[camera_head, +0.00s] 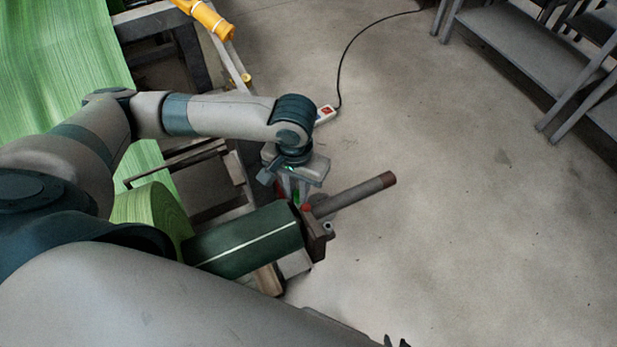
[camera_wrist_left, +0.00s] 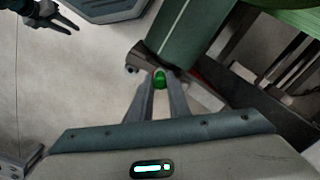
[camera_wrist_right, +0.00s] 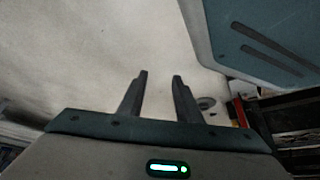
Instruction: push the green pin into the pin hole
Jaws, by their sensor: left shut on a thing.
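My left gripper (camera_head: 297,198) is shut on the green pin (camera_wrist_left: 159,80), which shows between its fingertips in the left wrist view. The gripper points down at the brown end bracket (camera_head: 318,235) of the dark green roller (camera_head: 245,240). The pin is close over or at the bracket; I cannot tell whether it touches. The pin hole is not clearly visible; the fingers and pin cover that part. A small round opening (camera_head: 327,226) shows on the bracket's side. My right gripper (camera_wrist_right: 160,76) is open and empty, away from the roller.
A grey shaft with a brown tip (camera_head: 355,192) sticks out beyond the bracket. Green sheet (camera_head: 60,60) and a green roll (camera_head: 150,212) lie to the left. A power strip (camera_head: 325,115) with a black cable lies on the floor. Metal steps (camera_head: 535,50) stand at upper right; the floor between is clear.

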